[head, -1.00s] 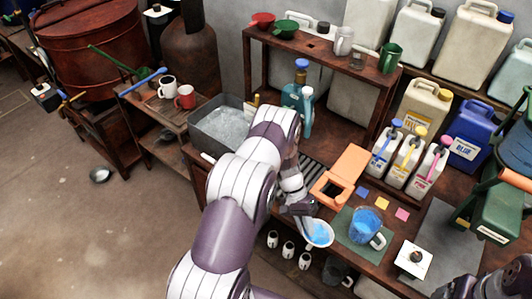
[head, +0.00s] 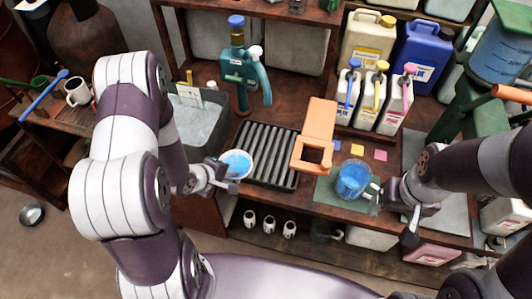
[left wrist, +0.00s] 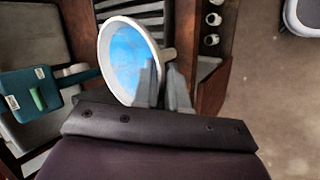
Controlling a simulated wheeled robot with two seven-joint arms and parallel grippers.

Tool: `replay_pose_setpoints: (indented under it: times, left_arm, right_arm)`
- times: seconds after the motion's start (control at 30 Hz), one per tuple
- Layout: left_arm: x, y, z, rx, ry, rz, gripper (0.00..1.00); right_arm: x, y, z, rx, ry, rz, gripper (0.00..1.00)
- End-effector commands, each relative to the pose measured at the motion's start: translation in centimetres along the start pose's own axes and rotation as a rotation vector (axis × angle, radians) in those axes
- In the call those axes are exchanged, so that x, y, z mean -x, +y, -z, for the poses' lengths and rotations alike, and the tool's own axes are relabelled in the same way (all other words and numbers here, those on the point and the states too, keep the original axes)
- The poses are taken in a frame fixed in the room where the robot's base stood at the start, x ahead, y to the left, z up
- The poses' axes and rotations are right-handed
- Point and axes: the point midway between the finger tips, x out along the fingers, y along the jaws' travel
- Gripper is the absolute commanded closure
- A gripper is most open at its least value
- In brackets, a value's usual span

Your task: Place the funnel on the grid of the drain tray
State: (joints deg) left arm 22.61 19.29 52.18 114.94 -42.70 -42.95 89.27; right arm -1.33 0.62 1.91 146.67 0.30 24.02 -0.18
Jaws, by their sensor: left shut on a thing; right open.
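The funnel (head: 236,163) has a white rim and a blue inside. My left gripper (head: 217,178) is shut on it and holds it just left of the drain tray. In the left wrist view the funnel (left wrist: 122,58) is in the fingers (left wrist: 164,86), its mouth facing the camera and its short spout showing at the right. The drain tray (head: 270,152) is dark with a slatted grid, and its grid is bare. It shows partly behind the funnel in the left wrist view (left wrist: 135,12). My right gripper (head: 382,199) is open beside the handle of a blue-filled jug (head: 353,181).
An orange frame (head: 318,135) stands close to the tray's right side. A grey basin (head: 200,125) is behind and left, and a teal bottle (head: 238,70) stands behind the tray. Several small mugs (head: 269,224) sit on the shelf below the front edge.

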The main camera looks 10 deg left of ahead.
Motion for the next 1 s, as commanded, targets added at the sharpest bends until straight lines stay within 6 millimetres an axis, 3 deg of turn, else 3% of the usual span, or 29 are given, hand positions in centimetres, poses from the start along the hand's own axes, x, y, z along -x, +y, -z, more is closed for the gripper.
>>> replay_pose_setpoints:
  times: [0.13,0.4,0.53,0.7,0.83,1.0]
  left_arm:
    - [-1.4,2.0,0.1,-0.029,0.016,-0.017,1.0]
    - [-7.5,9.7,-0.4,-0.027,0.015,-0.017,1.0]
    - [-9.6,12.2,-0.6,-0.024,0.017,-0.016,1.0]
    - [-11.1,14.1,-0.7,-0.024,0.016,-0.017,1.0]
    - [-13.1,12.3,-0.5,-0.02,0.017,-0.012,1.0]
    - [-13.9,11.7,-0.4,-0.022,0.017,-0.016,1.0]
  right_arm:
    - [0.6,0.0,0.1,0.0,0.0,0.0,0.2]
    - [2.0,0.0,0.2,0.0,0.0,0.0,0.2]
    - [2.5,0.0,0.3,0.0,0.0,0.0,0.2]
    - [2.8,0.0,0.3,0.0,0.0,0.0,0.2]
    - [3.0,0.0,0.3,0.0,0.0,0.0,0.2]
    - [3.0,0.0,0.3,0.0,0.0,0.0,0.2]
